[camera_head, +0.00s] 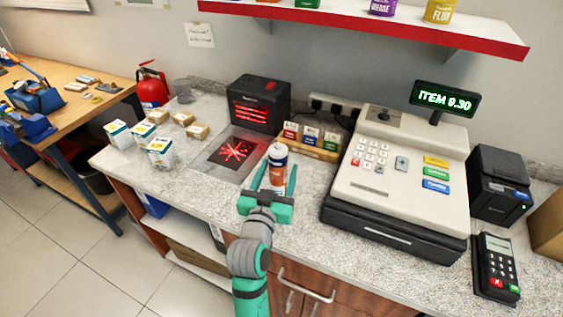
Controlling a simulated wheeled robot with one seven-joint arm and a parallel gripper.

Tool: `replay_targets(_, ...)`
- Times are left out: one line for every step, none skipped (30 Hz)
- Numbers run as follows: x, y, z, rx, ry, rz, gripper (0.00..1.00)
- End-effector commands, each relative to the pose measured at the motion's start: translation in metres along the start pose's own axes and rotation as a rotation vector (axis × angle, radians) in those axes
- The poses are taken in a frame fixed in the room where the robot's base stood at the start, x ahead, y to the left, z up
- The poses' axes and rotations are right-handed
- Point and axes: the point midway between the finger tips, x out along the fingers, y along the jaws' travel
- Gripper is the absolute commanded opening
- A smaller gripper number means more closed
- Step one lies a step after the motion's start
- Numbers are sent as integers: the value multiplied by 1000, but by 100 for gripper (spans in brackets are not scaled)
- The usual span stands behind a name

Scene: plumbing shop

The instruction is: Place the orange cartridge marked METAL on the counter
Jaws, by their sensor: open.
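An orange cartridge with a white upper part (277,166) stands upright on the counter (308,205), just right of the scanner plate. Its marking is too small to read. My gripper (275,180) is open, its two teal fingers on either side of the cartridge. I cannot tell whether the fingers touch it. The cartridge's lower end is partly hidden by my gripper.
A black scanner (260,103) glows red behind its glass plate (215,158). A cash register (398,185) stands to the right, with a card terminal (495,268) beyond it. Small boxes (160,152) stand at the left. A rack of colored cards (311,141) sits behind the cartridge.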

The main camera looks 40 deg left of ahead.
Motion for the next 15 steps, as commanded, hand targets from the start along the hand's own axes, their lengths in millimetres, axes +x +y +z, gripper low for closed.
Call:
replay_targets(-11, 0, 0, -3, 0, -1, 56)
replay_targets(-17, 0, 0, -2, 0, -1, 56)
replay_targets(-25, 0, 0, -2, 0, -1, 56)
replay_targets(-30, 0, 1, -3, -1, -1, 56)
replay_targets(-36, 0, 1, -3, -1, 0, 56)
replay_targets(-43, 0, 0, -1, 0, -1, 56)
replay_targets(-47, 1, 0, -1, 0, -1, 56)
replay_targets(-52, 1, 0, -2, 0, 0, 56)
replay_targets(-56, 0, 0, -2, 0, 0, 56)
replay_targets(-60, 0, 0, -1, 0, 0, 56)
replay_targets(-63, 1, 0, -1, 0, 0, 56)
replay_targets(-66, 1, 0, 0, 0, 0, 56)
replay_targets(-68, 0, 0, -1, 0, 1, 56)
replay_targets(-69, 0, 0, -1, 0, 1, 56)
replay_targets(-71, 0, 0, 0, 0, 1, 56)
